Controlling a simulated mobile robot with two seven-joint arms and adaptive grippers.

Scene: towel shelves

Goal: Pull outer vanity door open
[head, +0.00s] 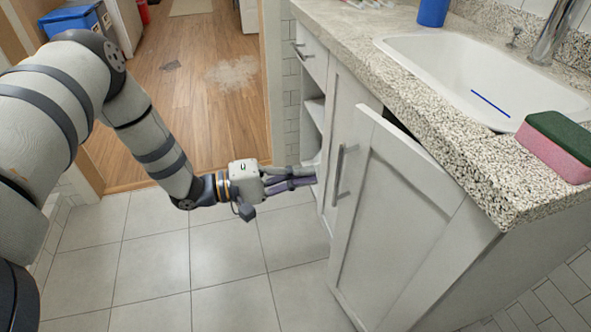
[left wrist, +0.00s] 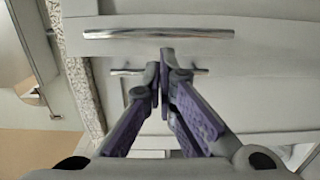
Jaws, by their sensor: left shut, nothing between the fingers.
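The white outer vanity door (head: 395,225) stands ajar in the head view, with a dark gap between its top edge and the cabinet. A metal bar handle (head: 338,172) shows near its left edge. My left gripper (head: 312,181) is shut and empty, just left of the handle, with its fingers toward the cabinet front. In the left wrist view its purple-padded fingers (left wrist: 157,80) meet near a short bar handle (left wrist: 125,72), partly hidden by the fingertips. A longer bar handle (left wrist: 158,33) lies beyond. I cannot tell whether the fingers touch anything. My right gripper is not in view.
The inner vanity door (head: 345,105) and an open shelf niche (head: 314,115) are left of the outer door. The speckled countertop (head: 420,95) overhangs, holding a sink (head: 480,75), a sponge (head: 555,145) and a blue cup (head: 433,12). The tiled floor (head: 230,255) is clear.

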